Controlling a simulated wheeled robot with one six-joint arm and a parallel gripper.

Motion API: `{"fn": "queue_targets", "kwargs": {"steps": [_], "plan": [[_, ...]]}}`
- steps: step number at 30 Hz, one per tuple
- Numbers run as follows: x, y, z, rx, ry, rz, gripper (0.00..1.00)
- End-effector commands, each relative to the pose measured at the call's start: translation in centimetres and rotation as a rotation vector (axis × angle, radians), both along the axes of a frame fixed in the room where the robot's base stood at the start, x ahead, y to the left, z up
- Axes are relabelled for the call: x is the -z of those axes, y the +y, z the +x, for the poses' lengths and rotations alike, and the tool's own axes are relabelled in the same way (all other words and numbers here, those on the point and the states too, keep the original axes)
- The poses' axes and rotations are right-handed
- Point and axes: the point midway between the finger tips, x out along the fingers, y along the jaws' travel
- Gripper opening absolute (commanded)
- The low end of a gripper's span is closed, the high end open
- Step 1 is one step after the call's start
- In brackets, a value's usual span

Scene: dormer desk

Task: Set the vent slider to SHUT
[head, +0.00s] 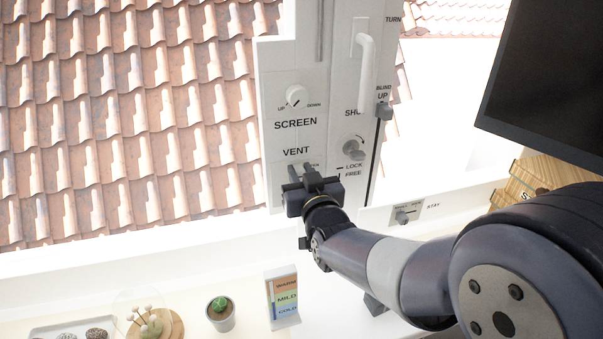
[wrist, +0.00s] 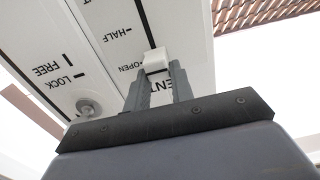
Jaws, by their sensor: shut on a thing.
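The vent slider's white knob (wrist: 155,60) shows in the wrist view, in a slot on the white panel. It stands beside the OPEN label, with the HALF label further along the slot; the SHUT end is mostly cut off. My gripper (wrist: 157,72) is shut on the knob, one dark finger on each side. In the head view, my gripper (head: 301,172) is at the panel just below the word VENT (head: 296,152) and hides most of the slider and its labels.
A LOCK/FREE knob (head: 354,148) sits right of the vent control. A SCREEN dial (head: 296,96) is above, and a white handle (head: 366,72) is at upper right. A blind slider (head: 383,110) is at the panel's edge. A potted cactus (head: 220,308) and a WARM/MILD/COLD card (head: 283,300) stand below.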

Motion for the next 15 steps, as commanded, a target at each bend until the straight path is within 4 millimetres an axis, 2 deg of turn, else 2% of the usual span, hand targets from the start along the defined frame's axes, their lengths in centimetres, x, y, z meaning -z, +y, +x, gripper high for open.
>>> {"fn": "queue_targets", "kwargs": {"steps": [8,15], "plan": [[0.1,0.0,0.0,0.0,0.0,0.0,0.0],[1.8,0.0,0.0,0.0,-0.001,0.0,0.0]]}}
